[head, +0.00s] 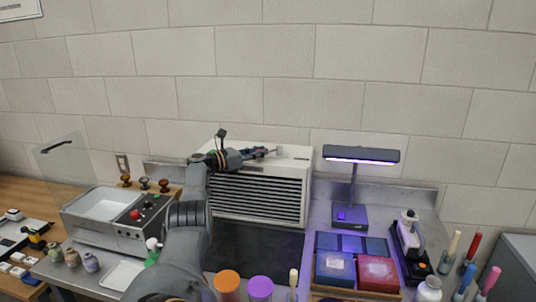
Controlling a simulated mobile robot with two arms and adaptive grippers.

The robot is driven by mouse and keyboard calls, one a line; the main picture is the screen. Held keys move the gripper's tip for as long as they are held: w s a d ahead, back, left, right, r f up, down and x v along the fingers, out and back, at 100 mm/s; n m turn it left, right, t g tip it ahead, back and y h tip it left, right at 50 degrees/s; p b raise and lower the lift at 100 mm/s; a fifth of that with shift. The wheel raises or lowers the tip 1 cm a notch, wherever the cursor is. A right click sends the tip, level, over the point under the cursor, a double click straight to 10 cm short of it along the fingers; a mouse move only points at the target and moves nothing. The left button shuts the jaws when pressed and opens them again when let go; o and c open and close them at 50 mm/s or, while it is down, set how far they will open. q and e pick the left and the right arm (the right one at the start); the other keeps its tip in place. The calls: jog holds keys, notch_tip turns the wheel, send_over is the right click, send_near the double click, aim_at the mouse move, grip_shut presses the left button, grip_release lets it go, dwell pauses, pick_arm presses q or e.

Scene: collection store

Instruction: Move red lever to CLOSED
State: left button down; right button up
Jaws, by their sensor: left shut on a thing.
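My left gripper (268,153) is at the top of the white louvred cabinet (302,165), its fingers pointing right. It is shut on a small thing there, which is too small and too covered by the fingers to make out. A small pale grey part (281,150) shows just beyond the fingertips, on the cabinet top. I cannot pick out a red lever or a CLOSED mark; the gripper may hide them. A small red knob (136,214) shows on the front panel of the steel basin unit (120,230) at left. My right gripper is not in view.
A lamp (361,155) with a violet glow stands right of the cabinet. A blue box (335,268) and red box (378,272) sit at front right. Orange-lidded (227,281) and purple-lidded (261,287) jars stand in front. The dark surface (262,248) below the cabinet is clear.

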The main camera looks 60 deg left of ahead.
pick_arm(q)
jog(key=shift+f, duration=0.15)
jog(key=c, duration=1.5)
grip_release()
jog(key=o, duration=0.3)
jog(key=shift+s+a, duration=0.1)
jog(key=shift+s, duration=0.1)
jog(key=shift+s+a, duration=0.1)
jog(key=shift+s, duration=0.05)
jog(key=s, duration=1.2)
jog(key=shift+d, duration=0.25)
